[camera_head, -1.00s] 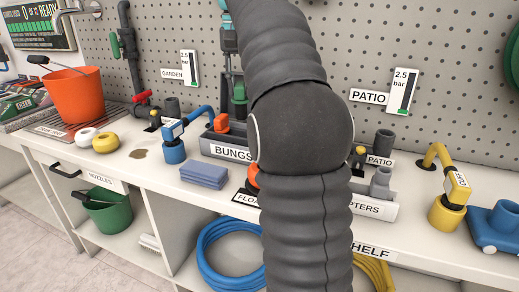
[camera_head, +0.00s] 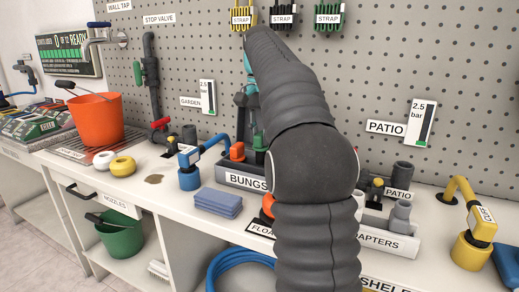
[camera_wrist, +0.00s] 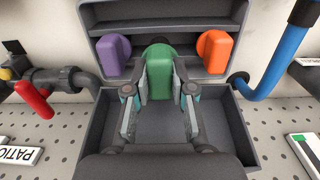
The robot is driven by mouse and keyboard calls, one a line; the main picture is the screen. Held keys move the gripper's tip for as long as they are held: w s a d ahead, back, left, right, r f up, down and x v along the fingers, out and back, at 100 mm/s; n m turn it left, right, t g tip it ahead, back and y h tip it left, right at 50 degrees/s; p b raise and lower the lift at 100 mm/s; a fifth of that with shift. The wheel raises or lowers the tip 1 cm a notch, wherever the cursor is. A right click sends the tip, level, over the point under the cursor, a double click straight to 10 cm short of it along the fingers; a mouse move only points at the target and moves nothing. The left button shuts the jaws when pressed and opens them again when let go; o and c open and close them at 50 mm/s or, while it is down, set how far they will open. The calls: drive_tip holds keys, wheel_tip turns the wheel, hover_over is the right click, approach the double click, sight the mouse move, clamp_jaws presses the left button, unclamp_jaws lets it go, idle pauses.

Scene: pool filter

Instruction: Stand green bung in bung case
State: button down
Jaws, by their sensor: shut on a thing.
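The green bung (camera_wrist: 158,72) is between the fingers of my gripper (camera_wrist: 159,92), which is shut on it. It also shows low beside my arm in the head view (camera_head: 259,144). The dark grey bung case (camera_wrist: 228,128) surrounds the fingers in the wrist view; its labelled front shows in the head view (camera_head: 228,177). The green bung is at the case, between the purple bung (camera_wrist: 114,56) and the orange bung (camera_wrist: 215,53). The orange bung also shows in the head view (camera_head: 237,151). Whether the green bung's base touches the case floor is hidden.
In the wrist view, a grey pipe with a red valve handle (camera_wrist: 35,98) is left of the case and a blue pipe (camera_wrist: 285,55) is right. Blue sponges (camera_head: 216,203) lie before the case in the head view. My arm hides part of the bench.

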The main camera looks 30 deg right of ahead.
sight(259, 149)
drive_tip(key=shift+w+f, duration=0.2)
drive_tip(key=shift+w, duration=0.1)
drive_tip(key=shift+f, duration=0.3)
drive_tip(key=shift+f+b, duration=0.65)
drive_tip(key=shift+f, duration=1)
drive_tip(key=shift+f, duration=0.15)
drive_tip(key=c, duration=1)
unclamp_jaws()
